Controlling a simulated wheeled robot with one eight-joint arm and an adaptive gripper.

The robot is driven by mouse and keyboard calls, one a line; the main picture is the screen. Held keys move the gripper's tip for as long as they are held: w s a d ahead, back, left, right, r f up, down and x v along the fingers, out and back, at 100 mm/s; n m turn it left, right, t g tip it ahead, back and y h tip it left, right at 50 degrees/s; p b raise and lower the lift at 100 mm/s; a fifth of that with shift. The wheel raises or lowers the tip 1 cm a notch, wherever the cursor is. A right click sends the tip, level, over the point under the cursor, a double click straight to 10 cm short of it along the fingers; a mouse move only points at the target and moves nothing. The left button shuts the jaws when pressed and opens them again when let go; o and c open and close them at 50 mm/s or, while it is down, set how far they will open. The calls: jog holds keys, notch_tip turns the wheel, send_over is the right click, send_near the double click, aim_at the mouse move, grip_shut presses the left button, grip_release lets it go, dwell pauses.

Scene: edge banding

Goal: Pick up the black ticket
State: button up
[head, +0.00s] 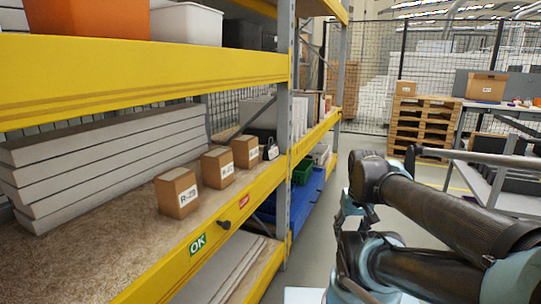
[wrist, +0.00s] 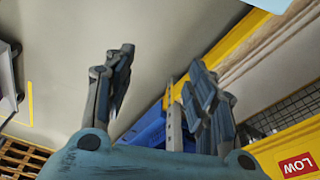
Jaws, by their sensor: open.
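I cannot make out a black ticket for certain. A small black item (head: 270,152) stands on the shelf beside the last cardboard box, and a small dark object (head: 225,225) sits on the front of the yellow beam between the green and red labels. Neither shows clearly enough to name. My gripper (wrist: 161,78) is open and empty in the wrist view, its two fingers spread apart over bare floor and the shelf's lower part. In the head view my arm's end is right of the shelf, over the aisle, apart from both dark items.
Cardboard boxes (head: 176,193) stand along the shelf in front of stacked grey boards (head: 110,160). The yellow beam carries a green OK label (head: 197,244) and a red label (head: 244,201). A grey upright (head: 283,120) divides the rack. Pallets (head: 420,125) stand at the back; the aisle floor is open.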

jog(key=o, duration=0.6)
jog(key=shift+w+a+r+m+y, duration=0.25)
jog(key=shift+w+a, duration=0.1)
jog(key=shift+a, duration=0.1)
jog(key=shift+w+a+r+m+y, duration=0.15)
jog(key=shift+w+a+m, duration=0.1)
jog(key=shift+w+a, duration=0.15)
jog(key=w+a+r+m+y, duration=0.3)
jog(key=w+a+m, duration=0.15)
jog(key=w, duration=0.25)
jog(key=m+t+y, duration=0.7)
jog(key=m+y, duration=0.4)
jog(key=m, duration=0.8)
send_near(273, 150)
jog(key=x, duration=1)
jog(key=shift+f, duration=0.1)
